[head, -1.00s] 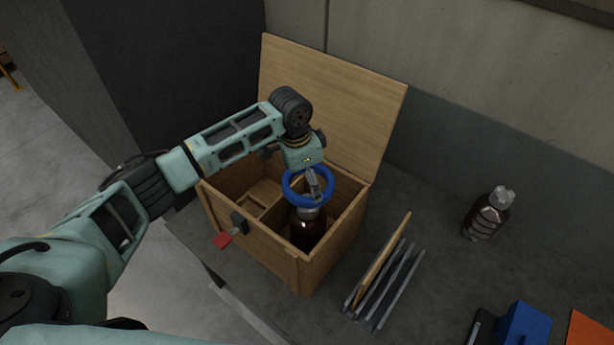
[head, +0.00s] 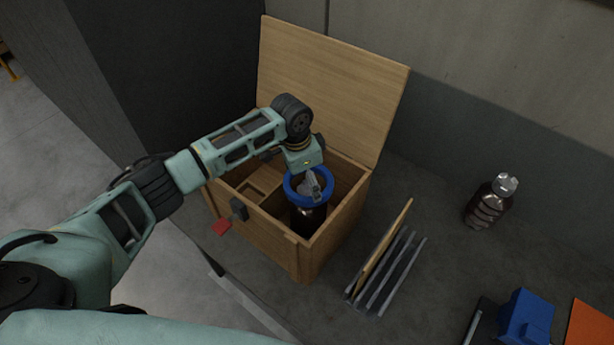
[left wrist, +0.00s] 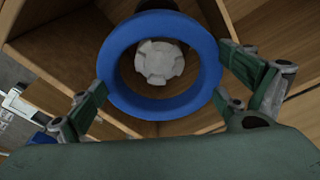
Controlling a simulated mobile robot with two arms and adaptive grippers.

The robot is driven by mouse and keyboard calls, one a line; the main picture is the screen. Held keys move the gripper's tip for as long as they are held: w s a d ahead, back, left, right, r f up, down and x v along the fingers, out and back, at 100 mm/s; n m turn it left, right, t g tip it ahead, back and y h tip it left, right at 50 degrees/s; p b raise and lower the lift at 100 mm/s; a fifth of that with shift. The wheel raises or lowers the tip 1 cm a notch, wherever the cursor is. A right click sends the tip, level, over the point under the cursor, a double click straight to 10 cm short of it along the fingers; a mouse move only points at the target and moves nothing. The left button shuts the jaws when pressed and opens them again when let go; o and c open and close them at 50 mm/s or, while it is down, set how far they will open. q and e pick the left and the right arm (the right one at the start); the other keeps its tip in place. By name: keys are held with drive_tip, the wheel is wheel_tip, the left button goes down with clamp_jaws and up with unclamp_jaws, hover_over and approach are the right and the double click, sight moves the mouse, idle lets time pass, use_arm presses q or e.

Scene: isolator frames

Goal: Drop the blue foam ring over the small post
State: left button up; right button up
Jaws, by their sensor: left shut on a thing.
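The blue foam ring (head: 290,187) is held level by my left gripper (head: 312,180), just above a dark brown bottle in the open wooden box. In the left wrist view the ring (left wrist: 112,65) is between the two green fingers, which touch its outer sides. The bottle's light grey ribbed cap (left wrist: 159,62) shows through the ring's hole. In the head view the bottle's brown body (head: 306,221) shows under the ring. I cannot tell whether the ring is above or around the cap. I see no separate small post. My right gripper is not in view.
The wooden box (head: 273,238) has inner dividers and a raised lid (head: 335,85) behind the gripper. A rack of thin plates (head: 383,268) stands to its right. Another brown bottle (head: 490,203), a blue block (head: 525,318) and an orange sheet (head: 592,327) are farther right.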

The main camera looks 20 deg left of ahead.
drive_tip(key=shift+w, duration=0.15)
use_arm(q)
drive_tip(key=o, duration=0.6)
drive_tip(key=shift+r, duration=0.2)
drive_tip(key=r, duration=0.3)
drive_tip(key=s+a+r, duration=0.1)
drive_tip(key=r, duration=0.7)
drive_tip(key=shift+s+a+r, duration=0.15)
drive_tip(key=shift+a+r, duration=0.05)
drive_tip(key=shift+r, duration=0.05)
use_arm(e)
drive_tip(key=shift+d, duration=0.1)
